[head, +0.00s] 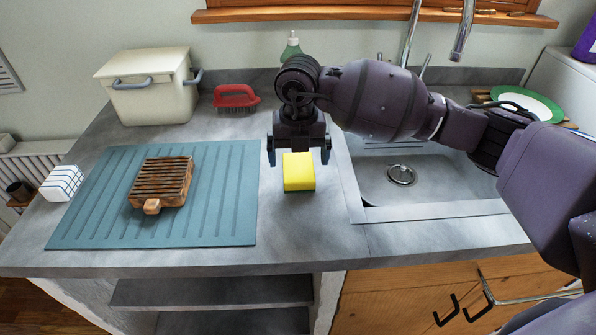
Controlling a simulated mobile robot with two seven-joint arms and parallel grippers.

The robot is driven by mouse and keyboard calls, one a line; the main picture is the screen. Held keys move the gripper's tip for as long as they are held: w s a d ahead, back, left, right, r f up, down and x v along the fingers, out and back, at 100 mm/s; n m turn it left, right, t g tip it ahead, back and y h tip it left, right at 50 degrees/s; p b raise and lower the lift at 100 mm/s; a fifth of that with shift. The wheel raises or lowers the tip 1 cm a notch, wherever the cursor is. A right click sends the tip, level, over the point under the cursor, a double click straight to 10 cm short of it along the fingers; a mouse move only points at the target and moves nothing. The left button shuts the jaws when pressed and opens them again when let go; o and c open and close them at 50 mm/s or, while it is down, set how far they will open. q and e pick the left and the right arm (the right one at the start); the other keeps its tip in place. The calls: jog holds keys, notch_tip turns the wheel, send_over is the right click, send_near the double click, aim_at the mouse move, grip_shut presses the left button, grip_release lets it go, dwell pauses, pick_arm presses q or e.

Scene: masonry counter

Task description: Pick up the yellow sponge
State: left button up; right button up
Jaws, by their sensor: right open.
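The yellow sponge (299,172) stands on the grey counter, between the blue ribbed mat and the sink. My right gripper (298,158) is right at the sponge, pointing down, with its fingers apart. One finger shows on each side of the sponge's upper part, with a gap visible between finger and sponge. I cannot tell exactly how high the fingertips are above the counter. My left gripper is not in view.
A wooden slatted block (162,183) lies on the blue mat (225,205). A red brush (236,97), a cream bin (150,95) and a green bottle (291,47) stand behind. The sink (430,185) is to the right. Counter in front of the sponge is clear.

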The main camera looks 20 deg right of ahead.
aim_at(298, 165)
notch_tip(298, 165, down, 3)
jog(key=shift+w+f, duration=0.1)
jog(key=shift+w, duration=0.05)
jog(key=shift+f+b, duration=0.3)
jog(key=shift+f, duration=0.05)
jog(key=shift+c, duration=0.2)
jog(key=shift+c, duration=1.1)
jog(key=c, duration=0.7)
jog(key=shift+c, duration=0.2)
jog(key=shift+r, duration=0.1)
